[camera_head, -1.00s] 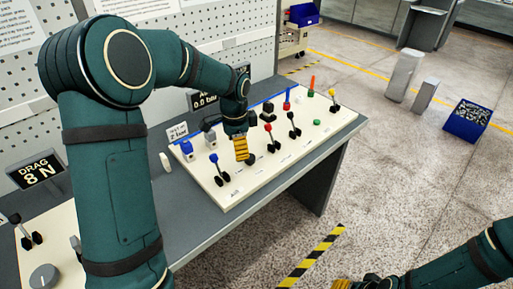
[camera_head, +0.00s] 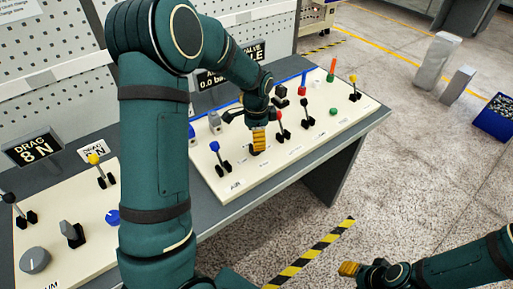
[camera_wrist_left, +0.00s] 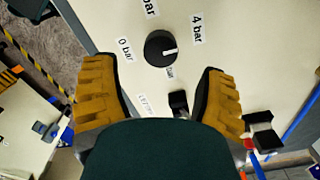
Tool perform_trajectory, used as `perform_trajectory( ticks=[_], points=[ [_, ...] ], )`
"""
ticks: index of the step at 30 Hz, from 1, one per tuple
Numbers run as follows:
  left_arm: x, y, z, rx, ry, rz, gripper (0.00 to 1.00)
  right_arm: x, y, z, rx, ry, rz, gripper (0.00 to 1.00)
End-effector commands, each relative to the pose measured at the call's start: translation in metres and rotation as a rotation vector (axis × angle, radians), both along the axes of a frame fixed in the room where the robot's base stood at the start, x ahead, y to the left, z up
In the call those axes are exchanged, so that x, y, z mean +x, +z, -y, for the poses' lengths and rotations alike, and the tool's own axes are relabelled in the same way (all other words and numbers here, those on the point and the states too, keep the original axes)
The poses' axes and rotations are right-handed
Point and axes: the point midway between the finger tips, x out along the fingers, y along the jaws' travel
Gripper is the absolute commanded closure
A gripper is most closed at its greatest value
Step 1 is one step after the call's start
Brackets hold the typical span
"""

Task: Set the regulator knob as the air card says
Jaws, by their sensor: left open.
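The regulator knob (camera_wrist_left: 160,48) is round and black with a white pointer line, in the left wrist view. The pointer aims right, between the "4 bar" label (camera_wrist_left: 197,27) and a partly hidden "bar" label (camera_wrist_left: 170,72). A "0 bar" label (camera_wrist_left: 125,50) is at its left. My left gripper (camera_wrist_left: 160,92) is open, its yellow fingers apart and the knob ahead of the gap, not gripped. In the head view, my left gripper (camera_head: 259,140) is low over the panel. My right gripper (camera_head: 349,268) is at the lower right, fingers unclear.
The panel (camera_head: 300,150) carries several levers, including a blue one (camera_head: 215,147) and a red one (camera_head: 279,115) beside my left gripper. A drag sign (camera_head: 33,148) reads 8 N. Open floor lies right of the bench.

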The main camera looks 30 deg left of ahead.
Motion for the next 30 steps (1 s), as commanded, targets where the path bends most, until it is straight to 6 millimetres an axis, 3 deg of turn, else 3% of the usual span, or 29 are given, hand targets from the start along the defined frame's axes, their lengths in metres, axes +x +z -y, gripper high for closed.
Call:
perform_trajectory(
  ticks=[3, 9, 21, 27, 30],
  points=[
    [-0.001, -0.022, 0.000, 0.000, 0.001, -0.003, 0.28, -0.001, -0.004, 0.000, 0.000, 0.002, -0.002, 0.53],
    [0.000, -0.042, -0.001, 0.000, 0.002, -0.001, 0.28, -0.002, -0.006, 0.000, 0.001, 0.004, -0.005, 0.53],
    [0.000, -0.047, 0.000, 0.000, 0.001, 0.000, 0.27, -0.002, -0.007, -0.001, 0.002, 0.004, -0.006, 0.53],
    [0.000, -0.047, 0.000, 0.000, 0.001, 0.000, 0.95, -0.002, -0.007, 0.000, 0.002, 0.004, -0.006, 0.53],
    [0.000, -0.047, 0.000, 0.000, 0.001, 0.000, 0.95, -0.002, -0.007, 0.000, 0.001, 0.004, -0.005, 0.53]
  ],
)
